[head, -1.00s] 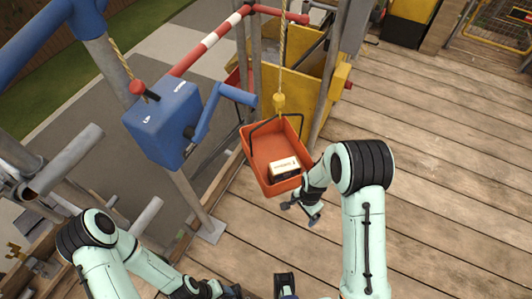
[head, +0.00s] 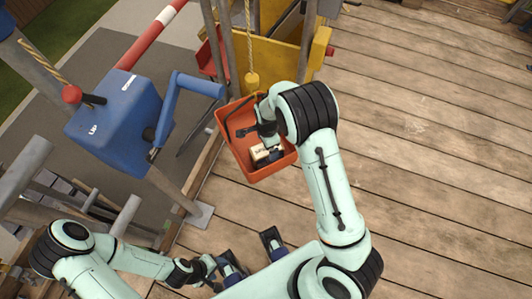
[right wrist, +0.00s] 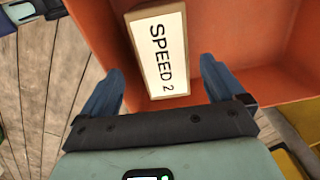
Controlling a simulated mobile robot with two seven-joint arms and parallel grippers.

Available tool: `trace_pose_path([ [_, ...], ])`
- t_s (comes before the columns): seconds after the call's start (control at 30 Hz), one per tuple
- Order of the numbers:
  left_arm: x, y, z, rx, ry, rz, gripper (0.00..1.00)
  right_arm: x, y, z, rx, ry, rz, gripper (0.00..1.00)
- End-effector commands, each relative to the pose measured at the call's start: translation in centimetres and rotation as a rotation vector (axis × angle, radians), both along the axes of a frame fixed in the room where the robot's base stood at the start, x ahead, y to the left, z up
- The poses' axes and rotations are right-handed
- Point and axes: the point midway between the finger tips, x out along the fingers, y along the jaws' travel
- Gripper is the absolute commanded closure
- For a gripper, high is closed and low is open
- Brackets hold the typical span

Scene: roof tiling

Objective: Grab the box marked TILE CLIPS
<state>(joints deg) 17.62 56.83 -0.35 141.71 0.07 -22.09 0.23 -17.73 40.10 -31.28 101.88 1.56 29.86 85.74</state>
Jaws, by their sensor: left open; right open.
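A small cream box (head: 260,153) lies in an orange tray (head: 243,167) hung from a rope. In the right wrist view the box's white label (right wrist: 162,50) reads "SPEED 2"; I see no TILE CLIPS marking. My right gripper (head: 266,131) is over the tray, partly hidden by its own arm. In the right wrist view this gripper (right wrist: 157,70) is open, its blue fingers on either side of the box's near end, apart from it. Whether they reach down to its height I cannot tell. My left gripper (head: 212,268) is open and low at the bottom, away from the tray.
A blue winch box (head: 112,120) with a crank handle (head: 195,84) stands left of the tray on metal poles. A yellow bin (head: 285,58) is behind the tray. The plank deck (head: 430,130) at the right is clear.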

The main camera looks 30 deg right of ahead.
Motion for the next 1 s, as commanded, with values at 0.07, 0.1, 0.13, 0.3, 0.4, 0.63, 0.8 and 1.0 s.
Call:
trace_pose_path([
  [0.07, 0.0, 0.0, -0.1, 0.000, 0.000, 0.000, 0.43, 0.0, 0.0, -0.8, 0.001, 0.001, 0.000, 0.04],
  [0.1, 0.0, 0.0, -0.1, 0.000, 0.000, 0.000, 0.43, 0.0, 0.0, -1.0, 0.001, 0.000, 0.000, 0.04],
  [0.13, 0.0, 0.0, -0.2, 0.000, 0.001, 0.000, 0.43, 0.0, 0.0, -1.2, 0.001, 0.000, 0.000, 0.04],
  [0.3, -0.1, 0.0, -0.3, 0.000, 0.001, 0.000, 0.43, 0.1, 0.0, -3.1, 0.001, 0.003, 0.000, 0.04],
  [0.4, -0.1, 0.0, -0.5, 0.000, 0.001, 0.000, 0.43, 0.3, 0.0, -4.7, 0.001, 0.002, -0.001, 0.04],
  [0.63, -0.1, 0.0, -0.6, -0.001, 0.002, -0.001, 0.43, 0.4, 0.0, -6.4, 0.001, -0.002, 0.000, 0.04],
  [0.8, -0.1, 0.0, -0.6, -0.001, 0.002, -0.001, 0.43, 0.4, 0.1, -6.3, 0.001, -0.002, 0.000, 0.04],
  [1.0, -0.1, 0.0, -0.6, -0.001, 0.002, -0.001, 0.43, 0.4, 0.1, -6.3, 0.001, -0.002, 0.000, 0.63],
])
